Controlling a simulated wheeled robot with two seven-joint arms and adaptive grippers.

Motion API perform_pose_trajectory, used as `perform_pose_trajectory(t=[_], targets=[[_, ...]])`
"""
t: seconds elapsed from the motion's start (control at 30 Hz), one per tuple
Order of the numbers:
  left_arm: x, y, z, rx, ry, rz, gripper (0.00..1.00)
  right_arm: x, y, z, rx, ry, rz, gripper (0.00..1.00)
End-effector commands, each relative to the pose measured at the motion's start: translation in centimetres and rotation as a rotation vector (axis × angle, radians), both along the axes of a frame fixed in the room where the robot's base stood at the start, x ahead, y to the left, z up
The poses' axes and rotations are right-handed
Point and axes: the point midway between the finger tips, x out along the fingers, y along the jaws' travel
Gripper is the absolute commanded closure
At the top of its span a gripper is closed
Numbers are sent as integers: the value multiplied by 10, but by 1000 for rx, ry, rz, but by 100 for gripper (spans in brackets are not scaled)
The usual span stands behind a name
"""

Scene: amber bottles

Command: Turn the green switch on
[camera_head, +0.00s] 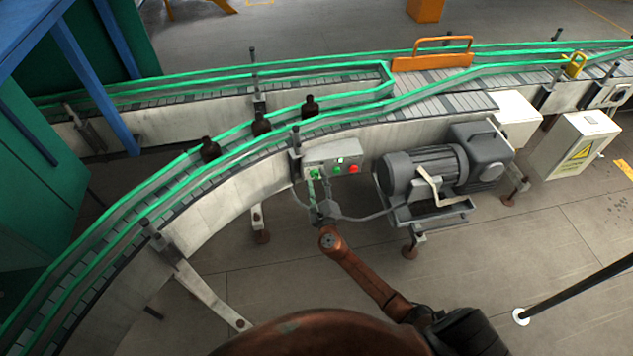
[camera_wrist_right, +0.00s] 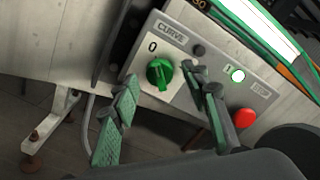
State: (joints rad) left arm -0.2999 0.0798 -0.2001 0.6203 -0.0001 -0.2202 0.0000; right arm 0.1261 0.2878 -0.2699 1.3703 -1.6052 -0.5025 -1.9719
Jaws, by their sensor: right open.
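The control box (camera_head: 333,158) is mounted on the side of the conveyor. Its green switch (camera_wrist_right: 160,73) is a round knob with a raised grip, beside a "0" mark on a plate labelled "CURVE". In the head view the green switch (camera_head: 315,174) is small and partly covered by my gripper. My right gripper (camera_head: 318,183) is in front of the box's left part. In the right wrist view my right gripper (camera_wrist_right: 165,92) is open, with one finger on each side of the knob in the picture. Contact cannot be made out. My left gripper is not in view.
A lit green button (camera_wrist_right: 237,75) and a red button (camera_wrist_right: 244,118) sit right of the switch. A grey motor (camera_head: 425,168) stands right of the box. Dark bottles (camera_head: 261,124) stand on the conveyor (camera_head: 215,190) behind. Open floor lies in front.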

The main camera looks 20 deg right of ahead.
Motion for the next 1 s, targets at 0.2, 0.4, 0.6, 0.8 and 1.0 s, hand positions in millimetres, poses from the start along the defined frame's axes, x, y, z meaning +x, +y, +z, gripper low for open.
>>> perform_pose_trajectory(t=[0.2,0.4,0.6,0.8,1.0], targets=[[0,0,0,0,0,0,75,0,0,0,0,1,-1,60],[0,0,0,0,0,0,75,0,0,0,0,1,-1,74],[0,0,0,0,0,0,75,0,0,0,0,1,-1,87],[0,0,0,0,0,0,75,0,0,0,0,1,0,100],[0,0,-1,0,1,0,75,0,0,-1,15,-2,0,100]])
